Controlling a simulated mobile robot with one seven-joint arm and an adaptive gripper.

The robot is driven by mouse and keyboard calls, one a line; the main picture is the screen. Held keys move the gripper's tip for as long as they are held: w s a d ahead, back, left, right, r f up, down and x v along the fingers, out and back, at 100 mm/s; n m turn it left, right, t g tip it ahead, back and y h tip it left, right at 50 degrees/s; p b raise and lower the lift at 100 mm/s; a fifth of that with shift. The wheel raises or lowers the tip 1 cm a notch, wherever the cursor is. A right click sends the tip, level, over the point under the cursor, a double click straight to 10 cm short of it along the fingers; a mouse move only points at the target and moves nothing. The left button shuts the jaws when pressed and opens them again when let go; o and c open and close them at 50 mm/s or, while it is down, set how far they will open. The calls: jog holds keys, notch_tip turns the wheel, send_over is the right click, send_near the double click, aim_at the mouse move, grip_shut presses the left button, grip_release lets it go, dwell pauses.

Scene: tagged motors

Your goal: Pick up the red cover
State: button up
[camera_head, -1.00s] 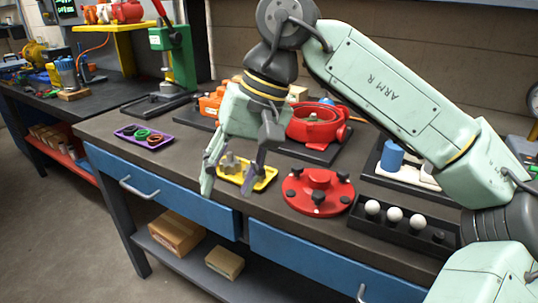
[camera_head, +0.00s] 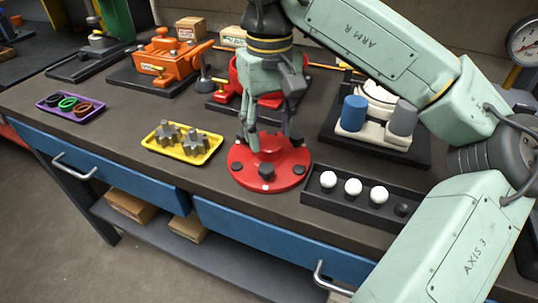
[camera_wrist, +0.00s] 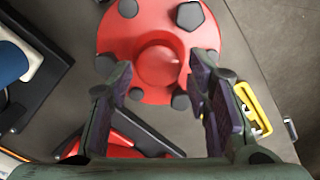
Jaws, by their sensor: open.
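The red cover (camera_head: 268,178) is a round red disc with a raised central hub and several dark knobs near its rim. It lies flat on the dark bench top near the front edge. My gripper (camera_head: 269,145) is above it with its fingers pointing down, open, one finger on each side of the hub in the picture. In the wrist view the cover (camera_wrist: 180,22) fills the upper middle, and the hub lies just beyond and between the open fingers (camera_wrist: 165,90). I cannot tell whether the fingers touch the cover.
A yellow tray (camera_head: 162,149) with grey gears sits left of the cover. A black rack (camera_head: 337,206) with white balls is close on the right. A red housing (camera_head: 236,85) stands behind my gripper. A purple tray (camera_head: 50,110) is at far left; bench between the trays is bare.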

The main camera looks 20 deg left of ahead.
aim_at(269, 142)
jog(key=f, duration=0.4)
jog(key=shift+w+a+p, duration=0.15)
jog(key=shift+w+p, duration=0.1)
jog(key=shift+p, duration=0.15)
jog(key=shift+c, duration=0.4)
grip_shut()
